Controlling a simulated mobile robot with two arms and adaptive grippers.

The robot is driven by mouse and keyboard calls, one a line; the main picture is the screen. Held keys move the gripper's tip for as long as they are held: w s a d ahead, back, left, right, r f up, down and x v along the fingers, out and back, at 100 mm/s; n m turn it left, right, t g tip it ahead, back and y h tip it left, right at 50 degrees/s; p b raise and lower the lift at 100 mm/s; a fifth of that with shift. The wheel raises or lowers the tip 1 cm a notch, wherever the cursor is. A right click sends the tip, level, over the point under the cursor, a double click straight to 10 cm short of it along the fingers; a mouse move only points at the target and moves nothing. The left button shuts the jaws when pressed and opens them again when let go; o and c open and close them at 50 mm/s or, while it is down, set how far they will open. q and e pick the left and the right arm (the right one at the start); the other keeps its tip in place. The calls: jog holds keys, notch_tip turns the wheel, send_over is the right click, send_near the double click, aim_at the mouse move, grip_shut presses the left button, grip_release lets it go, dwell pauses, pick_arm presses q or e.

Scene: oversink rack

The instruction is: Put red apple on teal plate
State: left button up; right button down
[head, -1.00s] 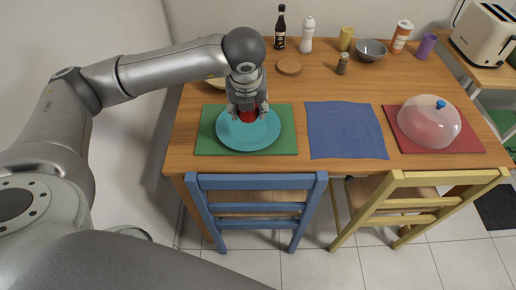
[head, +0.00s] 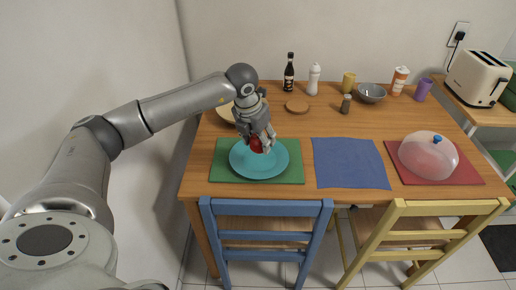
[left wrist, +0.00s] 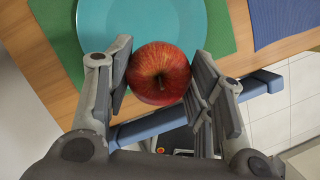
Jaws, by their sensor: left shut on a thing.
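The red apple (head: 256,144) is between the fingers of my left gripper (head: 262,146), which is shut on it. In the left wrist view the apple (left wrist: 159,72) sits between both finger pads of the gripper (left wrist: 158,75), stem toward the camera. The teal plate (head: 262,167) lies on a green placemat (head: 228,174) on the wooden table. In the head view the apple is over the plate's upper part; I cannot tell whether it touches. In the left wrist view the plate (left wrist: 135,20) shows behind the apple. My right gripper is not in view.
A blue placemat (head: 350,164) lies right of the plate, then a red one with a clear dome (head: 428,154). A bottle (head: 289,72), a shaker, a bowl (head: 371,93) and cups stand at the back. Blue (head: 265,206) and yellow (head: 400,208) chairs stand in front.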

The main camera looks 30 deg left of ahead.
pick_arm(q)
jog(key=w+a+f, duration=0.1)
jog(key=f, duration=0.1)
jog(key=w+a+f, duration=0.1)
jog(key=f, duration=0.1)
jog(key=w+a+f, duration=0.1)
jog(key=w, duration=0.1)
jog(key=shift+f, duration=0.4)
notch_tip(320, 180, down, 3)
jog(key=shift+f+p, duration=0.2)
jog(key=shift+p, duration=0.45)
jog(key=shift+f, duration=0.1)
jog(key=o, duration=1.1)
jog(key=shift+c, duration=0.2)
